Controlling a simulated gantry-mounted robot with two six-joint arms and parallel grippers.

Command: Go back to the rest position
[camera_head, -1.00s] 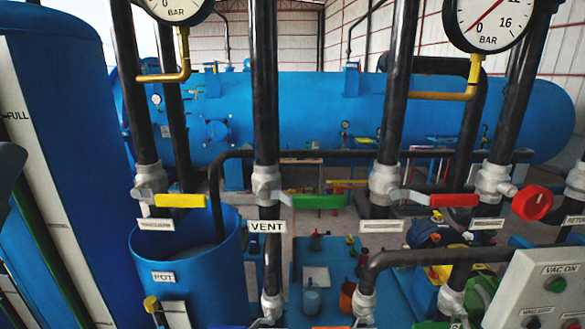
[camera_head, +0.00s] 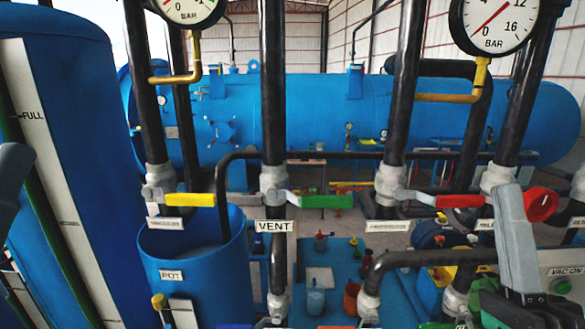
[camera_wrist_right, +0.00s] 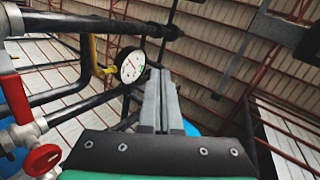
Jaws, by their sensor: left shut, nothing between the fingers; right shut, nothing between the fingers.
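My right gripper (camera_head: 508,200) is at the lower right of the head view, pointing up, in front of the control box with the VAC ON label. In the right wrist view its two grey fingers (camera_wrist_right: 158,80) are together with nothing between them. A dark grey part of my left gripper (camera_head: 12,170) shows at the left edge of the head view, in front of the tall blue tank; most of it is cut off. It holds nothing that I can see.
Black vertical pipes carry a yellow valve lever (camera_head: 190,200), a green lever (camera_head: 320,201) and a red lever (camera_head: 460,201). A red round knob (camera_head: 541,205) is just right of my right gripper. The blue POT vessel (camera_head: 190,260) stands at left.

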